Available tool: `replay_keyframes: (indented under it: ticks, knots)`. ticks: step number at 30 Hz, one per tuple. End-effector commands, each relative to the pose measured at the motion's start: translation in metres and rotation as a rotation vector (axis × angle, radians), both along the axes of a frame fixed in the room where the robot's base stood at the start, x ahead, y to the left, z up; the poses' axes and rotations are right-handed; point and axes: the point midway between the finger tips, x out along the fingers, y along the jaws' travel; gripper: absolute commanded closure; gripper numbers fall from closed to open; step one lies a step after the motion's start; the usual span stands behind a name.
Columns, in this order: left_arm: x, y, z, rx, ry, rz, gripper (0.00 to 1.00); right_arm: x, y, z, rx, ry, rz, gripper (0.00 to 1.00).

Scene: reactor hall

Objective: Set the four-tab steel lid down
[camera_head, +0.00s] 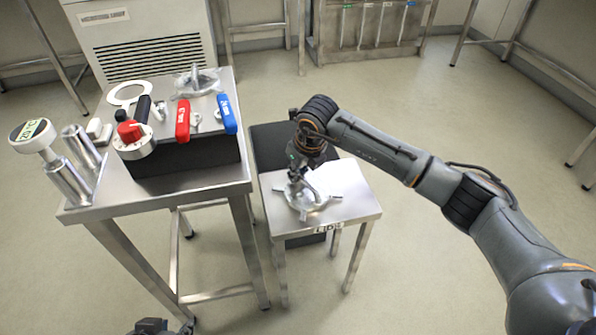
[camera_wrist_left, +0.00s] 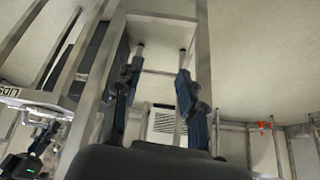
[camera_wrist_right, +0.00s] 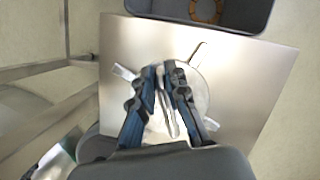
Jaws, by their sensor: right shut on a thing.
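The four-tab steel lid (camera_head: 316,213) is at the small steel stand (camera_head: 352,187) marked LIDS, over its top. My right gripper (camera_head: 295,183) points down at the lid's middle. In the right wrist view its fingers (camera_wrist_right: 168,68) are closed on the lid's upright handle (camera_wrist_right: 171,118), and the lid's disc (camera_wrist_right: 200,92) and several tabs show around them. I cannot tell whether the lid touches the stand top. My left gripper (camera_wrist_left: 161,50) is open and empty in the left wrist view, low beside the taller table; only part of it shows in the head view (camera_head: 155,326).
The taller steel table (camera_head: 215,180) at left holds another tabbed lid (camera_head: 196,84), a flat ring (camera_head: 117,98), red (camera_head: 183,118) and blue (camera_head: 227,113) handled tools and steel cylinders (camera_head: 70,182). A dark bin (camera_head: 270,137) stands behind the small stand. The floor at right is open.

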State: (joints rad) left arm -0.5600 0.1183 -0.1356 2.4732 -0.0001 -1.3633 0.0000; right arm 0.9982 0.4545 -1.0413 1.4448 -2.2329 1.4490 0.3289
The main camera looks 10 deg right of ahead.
Motion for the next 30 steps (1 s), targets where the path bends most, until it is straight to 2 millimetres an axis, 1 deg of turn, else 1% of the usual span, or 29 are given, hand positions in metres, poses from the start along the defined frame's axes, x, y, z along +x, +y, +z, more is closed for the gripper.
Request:
replay_keyframes:
  ticks: [3,4,5,6,7,16,19,23,25,29,30]
  knots:
    - [0.003,-0.001,0.001,-0.004,-0.016,-0.001,0.60,0.000,0.000,0.000,0.001,-0.002,0.000,1.00]
    - [0.004,-0.001,0.001,-0.003,-0.017,-0.002,0.60,0.000,0.000,-0.001,0.000,0.000,0.000,0.81]
    - [0.004,-0.001,0.001,-0.003,-0.017,-0.002,0.60,0.000,0.000,-0.001,0.000,0.000,0.000,0.74]
    - [0.003,-0.001,0.001,-0.003,-0.017,-0.002,0.60,0.000,0.000,-0.001,0.000,0.000,0.000,0.66]
    - [0.003,-0.001,0.001,-0.003,-0.017,-0.002,0.60,0.000,0.000,-0.001,0.000,0.000,0.000,0.64]
    - [0.003,-0.001,0.002,-0.003,-0.015,-0.002,0.60,0.000,0.000,0.000,0.000,0.000,0.000,0.64]
    - [-0.001,0.000,0.001,0.001,0.007,0.000,0.60,0.000,-0.001,0.004,0.000,-0.001,0.000,0.64]
    - [-0.024,0.007,-0.006,0.022,0.112,0.009,0.60,-0.005,-0.003,0.024,0.001,-0.003,0.000,0.64]
    - [-0.037,0.011,-0.008,0.035,0.175,0.014,0.60,-0.009,-0.005,0.037,-0.001,-0.004,0.000,0.64]
    - [-0.051,0.015,-0.006,0.048,0.236,0.019,0.60,-0.017,-0.008,0.066,-0.001,-0.004,0.000,0.64]
    - [-0.050,0.015,-0.004,0.047,0.230,0.019,0.60,-0.019,-0.009,0.074,0.001,-0.004,0.001,0.64]
